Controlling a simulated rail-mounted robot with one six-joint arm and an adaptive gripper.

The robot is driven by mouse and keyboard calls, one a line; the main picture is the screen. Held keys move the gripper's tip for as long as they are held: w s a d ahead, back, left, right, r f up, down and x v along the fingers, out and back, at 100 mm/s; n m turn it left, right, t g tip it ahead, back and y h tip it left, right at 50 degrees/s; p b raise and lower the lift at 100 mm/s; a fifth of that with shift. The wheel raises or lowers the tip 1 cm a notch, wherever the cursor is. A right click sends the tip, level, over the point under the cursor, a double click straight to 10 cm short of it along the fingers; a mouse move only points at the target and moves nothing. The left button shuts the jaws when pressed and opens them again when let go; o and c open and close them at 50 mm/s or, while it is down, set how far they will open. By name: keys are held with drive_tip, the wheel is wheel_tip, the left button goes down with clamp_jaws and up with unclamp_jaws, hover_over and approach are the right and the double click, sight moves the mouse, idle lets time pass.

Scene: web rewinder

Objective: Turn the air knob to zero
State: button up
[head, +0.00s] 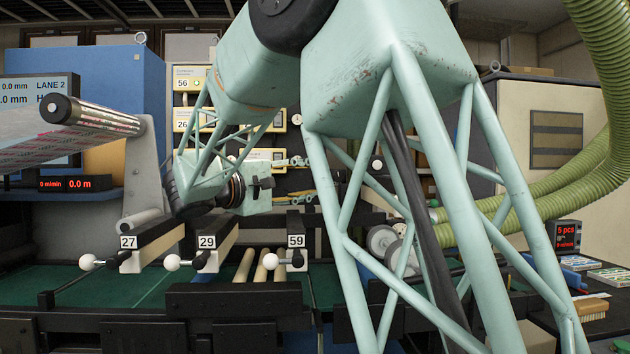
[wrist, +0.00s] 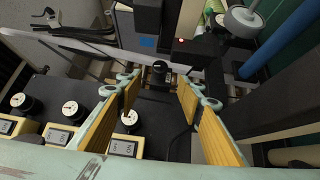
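A small black knob (wrist: 160,68) shows in the wrist view, ahead of my gripper and in line with the gap between its fingers. I see no legible label on it and cannot tell its setting or whether it is the air knob. My gripper (wrist: 158,88) is open, with yellow-brown pads on two pale green fingers and nothing between them. I see no finger touching the knob.
Black round dials with white faces (wrist: 70,108) stand on cream units at the wrist view's left. In the head view, white-ball levers tagged 27 (head: 128,241), 29 (head: 207,241) and 59 (head: 296,241) stand below my wrist. A web roller (head: 100,118) juts in from the left.

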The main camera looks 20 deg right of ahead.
drive_tip(key=shift+s+a, duration=0.15)
drive_tip(key=shift+a, duration=0.2)
drive_tip(key=shift+r+p, duration=0.15)
drive_tip(key=shift+p, duration=0.15)
